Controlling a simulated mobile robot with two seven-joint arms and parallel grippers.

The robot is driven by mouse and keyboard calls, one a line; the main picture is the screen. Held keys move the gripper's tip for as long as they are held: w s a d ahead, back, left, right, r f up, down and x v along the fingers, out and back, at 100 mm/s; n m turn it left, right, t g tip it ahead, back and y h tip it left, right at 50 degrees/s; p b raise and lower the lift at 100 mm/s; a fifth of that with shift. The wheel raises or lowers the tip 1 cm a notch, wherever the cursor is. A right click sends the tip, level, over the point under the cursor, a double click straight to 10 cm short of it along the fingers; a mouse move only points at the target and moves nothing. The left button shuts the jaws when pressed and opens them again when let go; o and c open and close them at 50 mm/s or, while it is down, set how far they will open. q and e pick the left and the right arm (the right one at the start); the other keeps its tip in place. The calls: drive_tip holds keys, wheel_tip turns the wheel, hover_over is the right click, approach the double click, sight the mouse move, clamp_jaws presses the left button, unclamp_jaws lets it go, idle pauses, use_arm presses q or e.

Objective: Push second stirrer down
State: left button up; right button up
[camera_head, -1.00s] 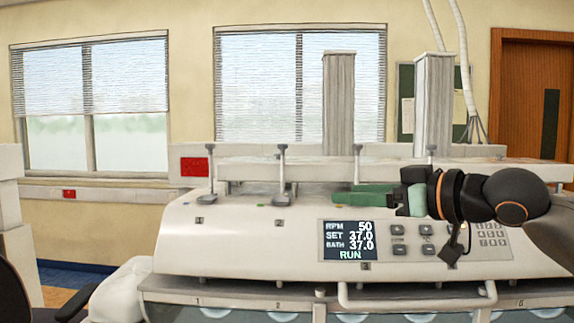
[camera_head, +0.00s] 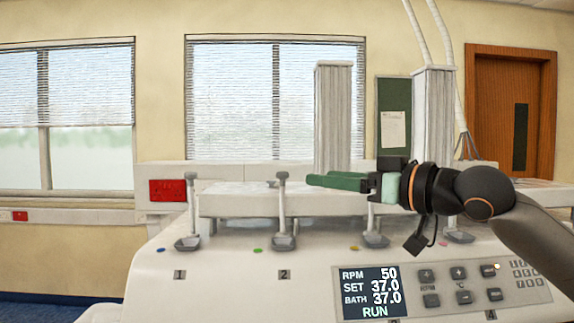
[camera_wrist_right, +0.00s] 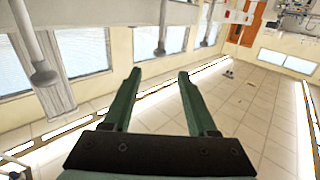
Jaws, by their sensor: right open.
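The second stirrer (camera_head: 281,205) is a thin upright metal rod with a dark cap on top and a grey foot. It stands behind the label 2 on the white bath machine (camera_head: 225,285). My right gripper (camera_head: 313,181) has green fingers pointing left, with tips just right of the rod and slightly below its cap level. I cannot tell their depth gap. In the right wrist view, the gripper (camera_wrist_right: 160,77) is open, with nothing between its fingers. My left gripper is not in view.
The first stirrer (camera_head: 191,210) stands to the left, with its cap about level with the second's. A third stirrer (camera_head: 375,232) is partly hidden behind my gripper. Two grey columns, one of them here (camera_head: 333,110), rise behind. The control display (camera_head: 372,293) reads RUN.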

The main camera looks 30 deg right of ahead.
sight(287, 174)
drive_tip(key=p+x, duration=0.3)
drive_tip(key=x, duration=0.5)
drive_tip(key=shift+r+p, duration=0.1)
drive_tip(key=shift+p, duration=0.2)
drive_tip(key=shift+x, duration=0.85)
drive_tip(key=shift+d, duration=0.1)
clamp_jaws()
